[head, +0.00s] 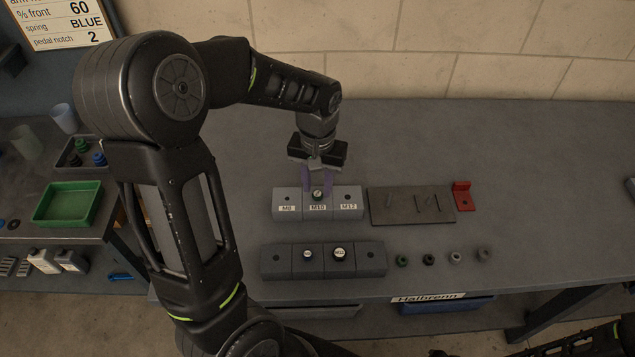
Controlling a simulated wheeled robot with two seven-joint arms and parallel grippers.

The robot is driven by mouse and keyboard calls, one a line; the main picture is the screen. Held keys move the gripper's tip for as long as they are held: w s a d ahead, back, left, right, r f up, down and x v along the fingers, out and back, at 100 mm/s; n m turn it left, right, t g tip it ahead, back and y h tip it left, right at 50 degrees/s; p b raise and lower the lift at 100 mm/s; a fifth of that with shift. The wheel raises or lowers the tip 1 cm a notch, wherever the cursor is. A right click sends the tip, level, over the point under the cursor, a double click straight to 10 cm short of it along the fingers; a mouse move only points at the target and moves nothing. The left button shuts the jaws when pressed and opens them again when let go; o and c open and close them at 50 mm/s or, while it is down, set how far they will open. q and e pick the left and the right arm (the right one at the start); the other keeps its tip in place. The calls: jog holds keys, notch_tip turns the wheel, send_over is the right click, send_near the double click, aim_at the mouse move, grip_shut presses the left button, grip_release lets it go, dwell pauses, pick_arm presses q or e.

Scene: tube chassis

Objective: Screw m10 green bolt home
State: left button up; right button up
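A pale block strip (287,209) with M8, M10 and M12 labels stands on the bench. A dark-headed bolt (318,194) sits upright at the M10 hole; its shank is hidden and its green colour is hard to make out. My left gripper (317,186) points down over it, its purple fingers on either side of the bolt head. I cannot tell whether they touch the head. My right gripper is out of view.
A darker rack (277,261) in front holds two bolts. A brown plate (408,214) and a red bracket (463,196) lie right of the strip. The bench's right side is clear.

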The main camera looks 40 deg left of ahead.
pick_arm(q)
jog(key=n, duration=0.5)
jog(key=shift+n, duration=1.1)
jog(key=n, duration=0.3)
jog(key=shift+p, duration=0.35)
jog(key=n, duration=0.4)
jog(key=shift+p, duration=0.3)
